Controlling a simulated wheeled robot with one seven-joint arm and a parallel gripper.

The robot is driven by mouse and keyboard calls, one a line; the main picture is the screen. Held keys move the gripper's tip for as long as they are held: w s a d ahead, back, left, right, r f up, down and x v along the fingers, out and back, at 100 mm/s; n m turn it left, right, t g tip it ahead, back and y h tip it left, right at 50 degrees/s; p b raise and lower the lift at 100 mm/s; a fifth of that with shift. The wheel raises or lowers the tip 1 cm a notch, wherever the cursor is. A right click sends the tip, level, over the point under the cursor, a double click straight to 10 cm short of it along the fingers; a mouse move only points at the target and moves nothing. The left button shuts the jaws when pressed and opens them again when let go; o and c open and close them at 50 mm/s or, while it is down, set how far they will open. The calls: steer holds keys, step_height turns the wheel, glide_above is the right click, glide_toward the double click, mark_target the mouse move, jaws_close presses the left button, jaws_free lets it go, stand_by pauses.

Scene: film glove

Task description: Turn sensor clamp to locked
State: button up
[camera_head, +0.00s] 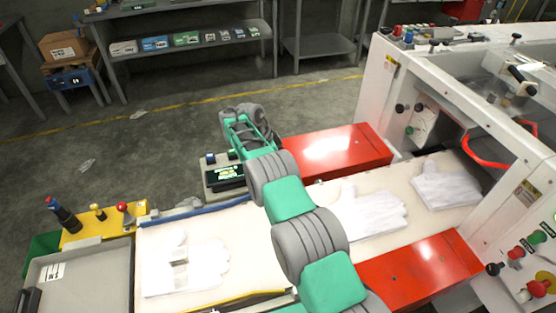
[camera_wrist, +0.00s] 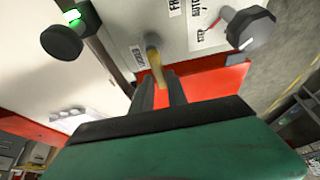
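In the wrist view, a brass-coloured stem with a rounded grey-brown top (camera_wrist: 152,48) stands out from a pale labelled panel (camera_wrist: 195,38). The dark fingers of my gripper (camera_wrist: 160,84) point at it from below, one on each side of the stem's lower end, with a narrow gap between them. I cannot tell whether either finger touches it. The labels are tilted and mostly too small to read, so I cannot tell for sure that this stem is the sensor clamp. In the head view my arm covers the middle, and the fingers cannot be made out.
A dark knob (camera_wrist: 62,40) near a green light is left of the stem; a grey knob (camera_wrist: 250,28) is right. The head view shows red covers (camera_head: 340,150), white gloves (camera_head: 370,215), a small display box (camera_head: 226,175) and a white machine (camera_head: 440,95). Open floor lies behind.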

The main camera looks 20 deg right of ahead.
steer(key=o, duration=0.3)
steer(key=shift+o, duration=0.2)
steer(key=p+v, duration=0.5)
steer(key=v, duration=0.2)
steer(key=shift+d+r, duration=0.1)
steer(key=shift+r+p, duration=0.3)
steer(key=shift+p, duration=0.2)
steer(key=shift+a, duration=0.3)
